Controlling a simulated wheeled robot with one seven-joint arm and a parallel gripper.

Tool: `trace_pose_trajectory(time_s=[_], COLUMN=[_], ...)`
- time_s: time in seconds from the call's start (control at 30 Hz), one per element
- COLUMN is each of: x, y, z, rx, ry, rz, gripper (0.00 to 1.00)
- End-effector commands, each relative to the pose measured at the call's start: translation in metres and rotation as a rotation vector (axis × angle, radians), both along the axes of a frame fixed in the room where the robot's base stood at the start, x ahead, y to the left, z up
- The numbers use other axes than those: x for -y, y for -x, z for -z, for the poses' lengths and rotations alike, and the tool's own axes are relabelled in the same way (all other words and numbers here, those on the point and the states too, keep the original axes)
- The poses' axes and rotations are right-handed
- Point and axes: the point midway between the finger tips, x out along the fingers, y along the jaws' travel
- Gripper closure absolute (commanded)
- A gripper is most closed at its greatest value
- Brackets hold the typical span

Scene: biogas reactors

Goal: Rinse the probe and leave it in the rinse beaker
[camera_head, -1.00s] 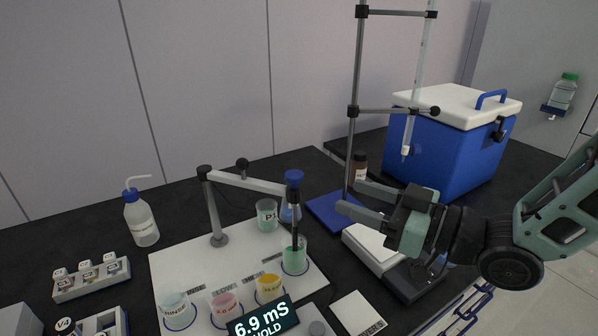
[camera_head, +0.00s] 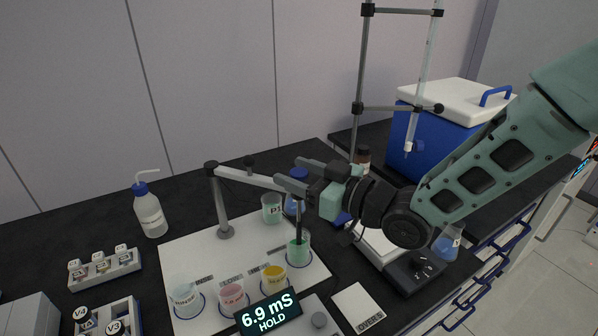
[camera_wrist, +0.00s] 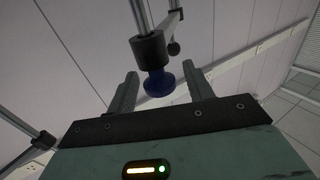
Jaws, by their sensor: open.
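The probe (camera_head: 298,225) is a dark upright rod with a blue top, carried at the end of the grey swing arm (camera_head: 255,178). Its lower end stands in a beaker of green liquid (camera_head: 299,252). My gripper (camera_head: 297,175) is at the probe's top, its two fingers on either side. In the wrist view the blue knob (camera_wrist: 158,84) sits between the open fingers (camera_wrist: 161,78), with a visible gap on both sides. The rinse beaker (camera_head: 186,302), with pale liquid, stands front left on the white board by a RINSE label. The meter display (camera_head: 268,313) reads 6.9 mS HOLD.
Beakers with pink (camera_head: 232,298) and yellow (camera_head: 273,279) liquid stand between rinse and green beakers. Beaker P1 (camera_head: 271,209) is behind. A wash bottle (camera_head: 150,212) and vial rack (camera_head: 104,270) are left. A tall stand (camera_head: 361,80) and blue cooler (camera_head: 428,150) are right.

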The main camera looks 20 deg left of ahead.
Motion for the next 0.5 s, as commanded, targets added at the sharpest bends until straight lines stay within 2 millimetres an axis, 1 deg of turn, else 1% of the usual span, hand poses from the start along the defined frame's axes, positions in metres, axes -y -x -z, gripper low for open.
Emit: trace_pose_trajectory(time_s=[0.07,0.17,0.2,0.27,0.37,0.47,0.5], x=[0.0,0.0,0.0,0.0,0.0,0.001,0.001], y=[0.0,0.0,0.0,0.0,0.0,0.0,-0.001], z=[0.0,0.0,0.0,0.0,-0.001,-0.014,-0.024], rx=[0.0,0.0,0.0,0.0,0.0,0.003,0.004], ry=[0.0,0.0,0.0,0.0,0.0,-0.002,-0.002], rz=[0.0,0.0,0.0,0.0,0.0,0.001,0.001], gripper=[0.48,0.73,0.84,1.0,1.0,1.0,1.0])
